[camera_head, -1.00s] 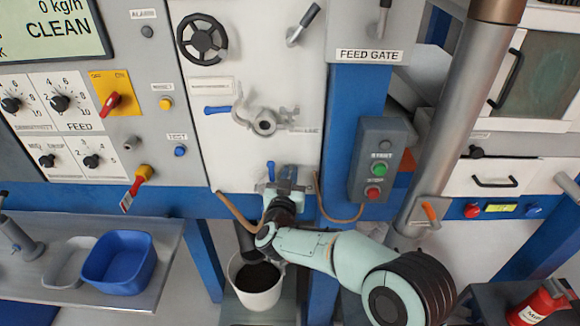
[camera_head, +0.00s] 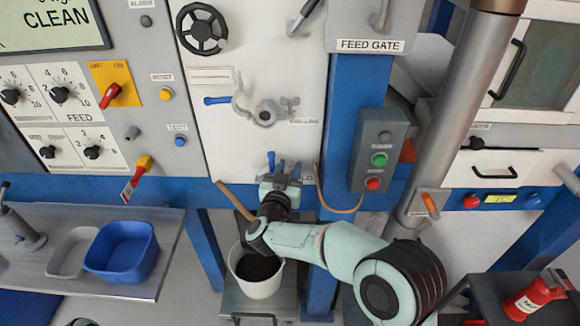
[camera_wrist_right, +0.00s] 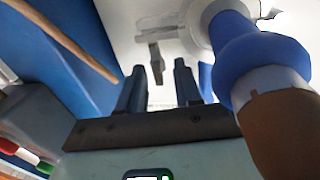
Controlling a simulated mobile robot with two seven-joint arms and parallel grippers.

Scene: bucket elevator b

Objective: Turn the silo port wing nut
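The silo port clamp (camera_head: 265,112) is a grey metal fitting on the white panel, with a small grey wing nut (camera_head: 290,104) at its right end. My right gripper (camera_head: 288,168) is below the clamp, in front of the panel's lower edge, fingers pointing up. In the right wrist view the fingers of this gripper (camera_wrist_right: 158,88) stand apart with nothing between them. A small grey metal piece (camera_wrist_right: 155,58) shows beyond the gap; I cannot tell whether it is the wing nut. My left gripper is not in view.
In the wrist view a blue and white fitting (camera_wrist_right: 258,58) is close at the right. The start/stop box (camera_head: 381,148) is right of the gripper; a white bucket (camera_head: 257,284) stands below.

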